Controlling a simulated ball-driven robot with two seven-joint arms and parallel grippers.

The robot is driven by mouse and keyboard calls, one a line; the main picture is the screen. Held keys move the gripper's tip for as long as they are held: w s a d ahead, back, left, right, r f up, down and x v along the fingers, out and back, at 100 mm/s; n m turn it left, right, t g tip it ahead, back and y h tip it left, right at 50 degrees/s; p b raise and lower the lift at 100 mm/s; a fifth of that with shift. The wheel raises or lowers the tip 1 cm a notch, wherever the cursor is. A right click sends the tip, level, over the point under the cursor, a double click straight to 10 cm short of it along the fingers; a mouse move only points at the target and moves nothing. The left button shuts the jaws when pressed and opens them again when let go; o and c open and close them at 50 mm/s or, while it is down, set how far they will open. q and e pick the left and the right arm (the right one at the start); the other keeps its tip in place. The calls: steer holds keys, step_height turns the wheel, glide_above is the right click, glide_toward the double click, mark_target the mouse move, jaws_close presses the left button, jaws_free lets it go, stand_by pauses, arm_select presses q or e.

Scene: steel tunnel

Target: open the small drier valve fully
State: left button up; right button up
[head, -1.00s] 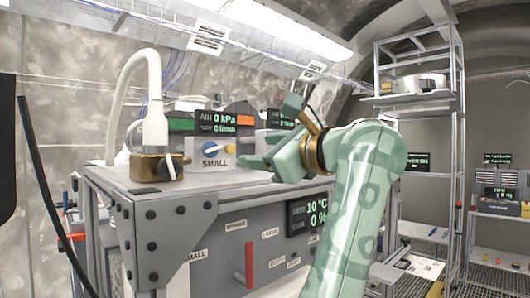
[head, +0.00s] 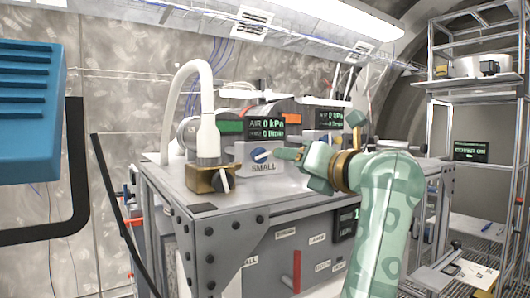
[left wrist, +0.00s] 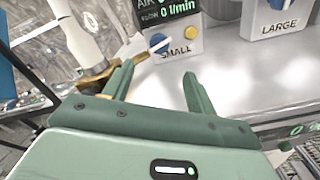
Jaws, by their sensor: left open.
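The small drier valve is a blue knob with a white pointer (head: 262,155) on a grey box labelled SMALL (head: 243,165). My left gripper (head: 296,158) is green and just right of the box in the head view. Its fingers, spread apart in the left wrist view (left wrist: 160,74), are open and empty, with the knob beyond them. It looks apart from the knob. My right gripper is not in view.
A brass fitting with a white hose (head: 208,178) stands left of the SMALL box. A box labelled LARGE (left wrist: 280,22) is to its right. The grey bench top (left wrist: 240,95) is clear near the gripper. A shelf rack (head: 470,83) stands right.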

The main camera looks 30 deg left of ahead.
mark_target(262, 156)
arm_select(q)
steer(key=p+x, duration=0.3)
steer(key=x, duration=0.8)
steer(key=shift+a+r+p, duration=0.15)
steer(key=shift+p, duration=0.15)
steer(key=shift+w+a, duration=0.15)
steer(key=shift+a, duration=0.2)
steer(key=shift+c, duration=0.4)
steer(key=c, duration=0.9)
